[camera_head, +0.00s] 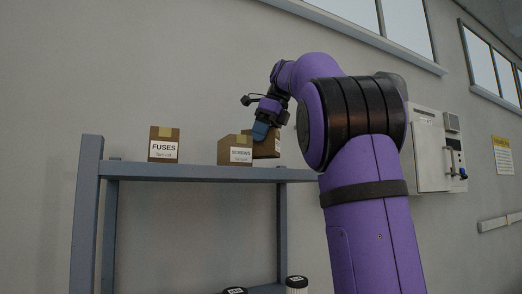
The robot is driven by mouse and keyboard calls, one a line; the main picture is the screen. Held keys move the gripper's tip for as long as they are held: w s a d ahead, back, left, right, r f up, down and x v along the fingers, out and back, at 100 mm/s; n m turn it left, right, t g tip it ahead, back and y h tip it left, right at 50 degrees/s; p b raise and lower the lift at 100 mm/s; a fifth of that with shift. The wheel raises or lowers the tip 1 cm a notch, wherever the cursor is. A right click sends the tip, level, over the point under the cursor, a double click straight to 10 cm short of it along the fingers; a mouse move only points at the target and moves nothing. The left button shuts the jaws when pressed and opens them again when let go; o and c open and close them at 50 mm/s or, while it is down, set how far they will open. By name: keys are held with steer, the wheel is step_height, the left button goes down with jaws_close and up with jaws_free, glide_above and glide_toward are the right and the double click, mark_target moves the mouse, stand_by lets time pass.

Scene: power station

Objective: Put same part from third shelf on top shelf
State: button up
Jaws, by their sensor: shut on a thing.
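The top shelf (205,172) of a blue-grey rack holds several brown cardboard boxes. A box labelled FUSES (164,147) stands upright at the left. A second box (234,151) with a white label, too small to read surely, stands right of the middle. My gripper (262,131) comes down from above and is shut on a third brown box (270,147), just right of and behind the second box. Its label is mostly hidden. Whether this box rests on the shelf or hangs just above it, I cannot tell.
Two black-capped items, one at the bottom centre (235,290) and one right of it (297,281), stand on a lower shelf, mostly cut off by the frame. A white wall cabinet (430,150) is behind my arm. The top shelf is clear between the FUSES box and the second box.

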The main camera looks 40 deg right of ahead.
mark_target(258, 158)
steer(key=shift+w, duration=0.4)
steer(key=shift+f, duration=1.8)
steer(key=shift+f, duration=0.1)
steer(key=o, duration=1.2)
